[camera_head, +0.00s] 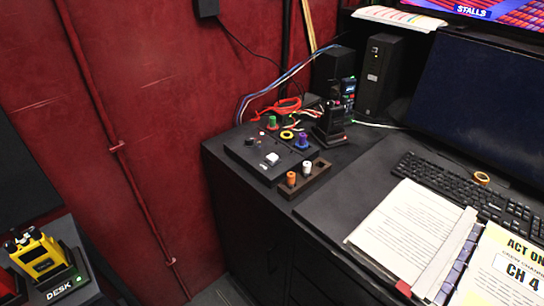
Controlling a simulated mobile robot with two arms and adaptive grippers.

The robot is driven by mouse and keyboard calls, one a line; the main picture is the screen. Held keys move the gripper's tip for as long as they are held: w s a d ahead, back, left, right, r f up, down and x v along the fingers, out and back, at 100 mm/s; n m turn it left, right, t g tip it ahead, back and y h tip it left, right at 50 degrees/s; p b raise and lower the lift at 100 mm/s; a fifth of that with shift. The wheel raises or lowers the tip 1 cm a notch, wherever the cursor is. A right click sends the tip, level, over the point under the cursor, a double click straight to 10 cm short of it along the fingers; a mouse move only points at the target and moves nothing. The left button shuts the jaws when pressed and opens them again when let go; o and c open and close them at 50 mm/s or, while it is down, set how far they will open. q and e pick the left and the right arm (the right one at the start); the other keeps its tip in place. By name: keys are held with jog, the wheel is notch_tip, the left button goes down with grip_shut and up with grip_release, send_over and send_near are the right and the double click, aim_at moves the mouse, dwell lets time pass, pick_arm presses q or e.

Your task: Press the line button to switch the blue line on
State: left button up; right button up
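A black control box (246,155) sits on the left end of the dark desk, near the red wall. A pale square button (272,158) stands on its top face, and small light markings lie beside it. I cannot read any label, so I cannot tell for sure that this is the line button, or whether a blue line is on. At the back of the box are a green-topped knob (272,123), a yellow ring (287,135) and a blue-purple knob (303,141). Neither of my grippers is in view.
A dark holder (318,178) with orange and white plugs stands right of the box. A black radio (331,122) stands behind it, near cables and speakers. Papers (405,225) and a keyboard (455,190) lie right. A yellow radio (38,256) sits in a DESK-marked stand, lower left.

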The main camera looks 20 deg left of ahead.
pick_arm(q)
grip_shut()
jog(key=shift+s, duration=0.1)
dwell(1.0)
